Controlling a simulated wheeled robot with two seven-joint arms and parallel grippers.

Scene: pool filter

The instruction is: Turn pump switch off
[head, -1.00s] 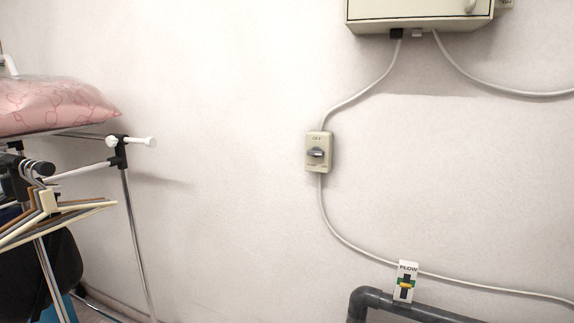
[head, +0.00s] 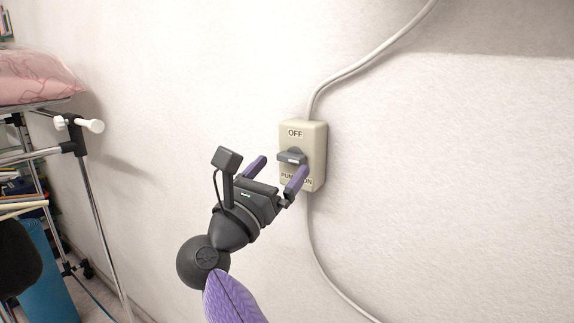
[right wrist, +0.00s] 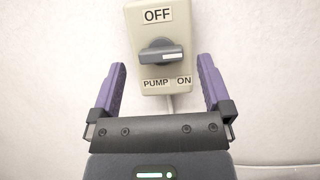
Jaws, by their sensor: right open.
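The pump switch (head: 318,148) is a beige box on the white wall, with an "OFF" label at the top and "PUMP" and "ON" labels at the bottom. Its dark grey rotary knob (head: 291,157) is set roughly level, and it also shows in the right wrist view (right wrist: 160,54). My right gripper (head: 276,170) is open, with its purple fingers just in front of the box and pointing at it. My left gripper is not in view.
Grey cable (head: 365,62) runs from the box's top and bottom along the wall. At left stands a metal rack (head: 92,200) with a pink bag (head: 40,78), and a blue container (head: 45,270) below. The wall around the switch is clear.

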